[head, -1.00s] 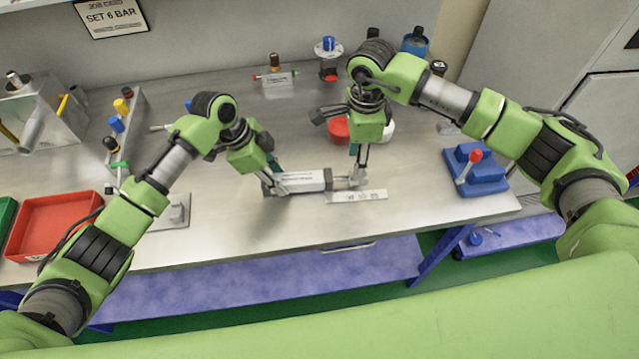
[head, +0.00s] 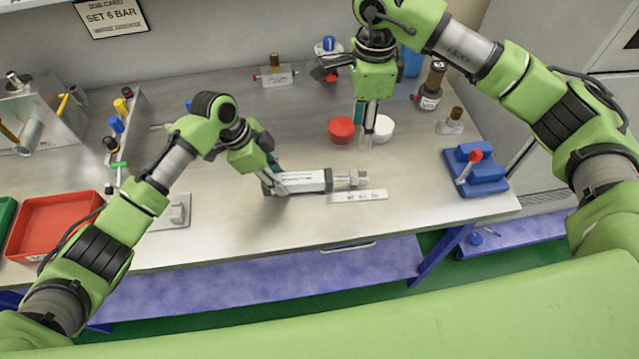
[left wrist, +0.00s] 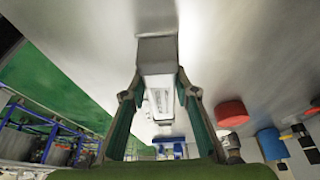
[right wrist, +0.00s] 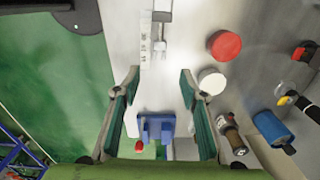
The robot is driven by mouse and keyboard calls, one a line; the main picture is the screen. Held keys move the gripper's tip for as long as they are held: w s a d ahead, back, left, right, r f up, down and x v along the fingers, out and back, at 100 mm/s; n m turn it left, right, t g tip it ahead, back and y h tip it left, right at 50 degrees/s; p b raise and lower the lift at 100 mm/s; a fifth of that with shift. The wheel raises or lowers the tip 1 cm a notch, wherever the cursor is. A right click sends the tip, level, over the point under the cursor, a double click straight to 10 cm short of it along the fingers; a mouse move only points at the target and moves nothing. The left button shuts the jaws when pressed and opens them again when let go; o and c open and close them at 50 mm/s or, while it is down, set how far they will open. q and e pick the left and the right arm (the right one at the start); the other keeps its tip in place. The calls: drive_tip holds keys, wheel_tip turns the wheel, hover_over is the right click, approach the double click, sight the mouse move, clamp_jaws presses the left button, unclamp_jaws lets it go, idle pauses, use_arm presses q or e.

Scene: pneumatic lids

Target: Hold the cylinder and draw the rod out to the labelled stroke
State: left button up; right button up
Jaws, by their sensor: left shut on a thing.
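The grey cylinder (head: 308,181) lies on the bench, its body pointing right. My left gripper (head: 277,186) is shut on its left end; the left wrist view shows the fingers either side of the body (left wrist: 160,98). The rod's end fitting (head: 352,179) sticks out at the right end, with a short length of rod; it also shows in the right wrist view (right wrist: 160,47). A white scale strip (head: 358,196) lies in front of the rod; its numbers are too small to read surely. My right gripper (head: 369,142) is open and empty, above and behind the rod end.
A red disc (head: 341,128) and a white disc (head: 384,128) lie behind the rod. A blue block with a red-knobbed lever (head: 478,172) stands to the right. A red tray (head: 52,222) is at the far left. The bench front beside the cylinder is clear.

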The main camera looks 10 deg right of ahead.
idle(0.3)
use_arm(q)
drive_tip(key=o, duration=1.1)
drive_tip(key=v, duration=1.2)
